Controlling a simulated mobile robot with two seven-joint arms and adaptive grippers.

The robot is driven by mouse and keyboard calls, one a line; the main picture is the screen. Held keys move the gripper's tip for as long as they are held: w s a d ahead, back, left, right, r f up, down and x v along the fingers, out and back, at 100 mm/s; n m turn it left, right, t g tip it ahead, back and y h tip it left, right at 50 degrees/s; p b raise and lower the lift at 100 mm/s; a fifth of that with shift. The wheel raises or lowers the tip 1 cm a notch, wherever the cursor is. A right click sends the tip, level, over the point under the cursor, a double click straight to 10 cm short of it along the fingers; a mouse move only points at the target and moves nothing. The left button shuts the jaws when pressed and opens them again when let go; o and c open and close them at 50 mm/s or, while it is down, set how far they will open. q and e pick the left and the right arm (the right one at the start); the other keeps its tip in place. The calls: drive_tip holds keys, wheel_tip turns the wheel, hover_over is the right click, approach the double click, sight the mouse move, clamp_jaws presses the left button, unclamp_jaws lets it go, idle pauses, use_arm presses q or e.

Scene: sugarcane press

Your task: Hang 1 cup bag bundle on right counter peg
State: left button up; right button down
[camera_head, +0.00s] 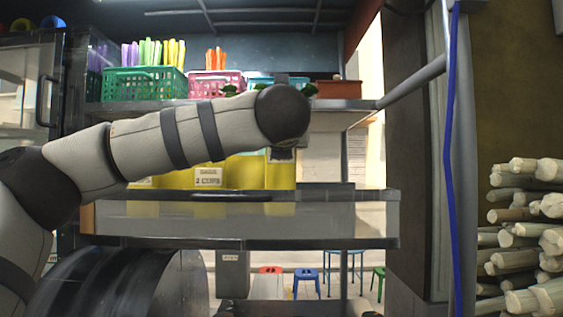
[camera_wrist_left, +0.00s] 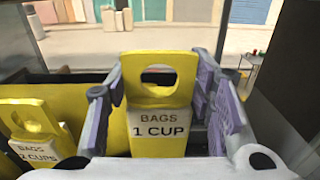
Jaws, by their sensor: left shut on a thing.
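In the left wrist view, the yellow 1-cup bag bundle (camera_wrist_left: 160,80) stands upright between the fingers of my left gripper (camera_wrist_left: 160,100). It has an oval hole near its top and a label reading "BAGS 1 CUP". The gripper is shut on it. In the head view my left arm reaches across the shelf, and its wrist hides the gripper and most of what it holds. I cannot make out the right counter peg in either view. My right gripper is not in view.
A yellow 2-cups bundle (camera_wrist_left: 38,135) is at the left in the wrist view; its label (camera_head: 208,177) shows on the counter. Green (camera_head: 143,84) and pink (camera_head: 213,84) baskets stand on the shelf above. A post with a blue hose (camera_head: 449,160) and stacked cane (camera_head: 530,240) stand right.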

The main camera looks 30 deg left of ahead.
use_arm(q)
drive_tip(key=shift+f, duration=2.05)
drive_tip(key=o, duration=1.1)
drive_tip(key=shift+f, duration=0.15)
drive_tip(key=shift+c, duration=0.2)
drive_tip(key=shift+f, duration=0.1)
approach(282, 161)
drive_tip(key=shift+s+r, duration=0.35)
